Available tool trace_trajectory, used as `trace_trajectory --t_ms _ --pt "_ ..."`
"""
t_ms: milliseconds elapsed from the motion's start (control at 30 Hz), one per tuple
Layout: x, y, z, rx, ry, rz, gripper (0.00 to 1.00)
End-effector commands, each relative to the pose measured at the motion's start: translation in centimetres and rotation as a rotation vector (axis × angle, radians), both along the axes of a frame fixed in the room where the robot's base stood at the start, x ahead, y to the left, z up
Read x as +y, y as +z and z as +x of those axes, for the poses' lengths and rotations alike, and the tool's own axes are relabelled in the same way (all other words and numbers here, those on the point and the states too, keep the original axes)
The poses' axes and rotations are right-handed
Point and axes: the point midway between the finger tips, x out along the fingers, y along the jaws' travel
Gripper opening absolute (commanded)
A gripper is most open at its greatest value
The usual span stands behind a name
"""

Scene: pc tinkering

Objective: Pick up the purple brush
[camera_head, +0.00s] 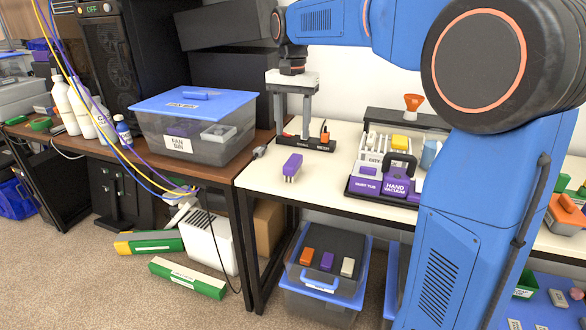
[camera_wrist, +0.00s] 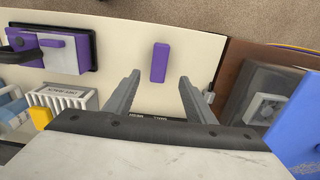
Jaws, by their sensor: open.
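The purple brush (camera_head: 293,164) lies on the cream-topped table near its left front edge, with pale bristles showing at its lower end. In the wrist view the brush (camera_wrist: 160,62) is a purple block beyond and between the fingertips, apart from both. My gripper (camera_head: 294,139) points down over the back of the table, behind the brush. In the wrist view my gripper (camera_wrist: 159,82) is open and empty, with two grey fingers spread apart.
A black holder (camera_head: 318,143) with an orange item stands by my gripper. A purple hand vacuum (camera_head: 397,186) on a dark base and a white rack stand to the right. A fan bin (camera_head: 195,128) with a blue lid is on the brown table to the left. Cream tabletop around the brush is clear.

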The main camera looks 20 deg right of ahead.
Motion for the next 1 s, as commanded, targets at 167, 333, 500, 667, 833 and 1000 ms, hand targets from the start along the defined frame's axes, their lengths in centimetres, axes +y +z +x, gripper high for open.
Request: trace_trajectory --t_ms 167,333,500,667,833,1000 --pt "0.0 -3.2 -0.1 0.003 0.000 0.000 0.50" --pt "0.0 -5.5 0.0 0.001 0.000 0.000 0.50" --pt "0.0 -6.5 0.0 0.000 0.001 0.000 0.50" --pt "-0.1 -7.9 0.0 0.001 0.000 0.000 0.50" --pt "-0.1 -10.3 -0.1 0.003 0.001 0.000 0.50" --pt "-0.1 -11.6 -0.1 0.000 0.001 0.000 0.50"
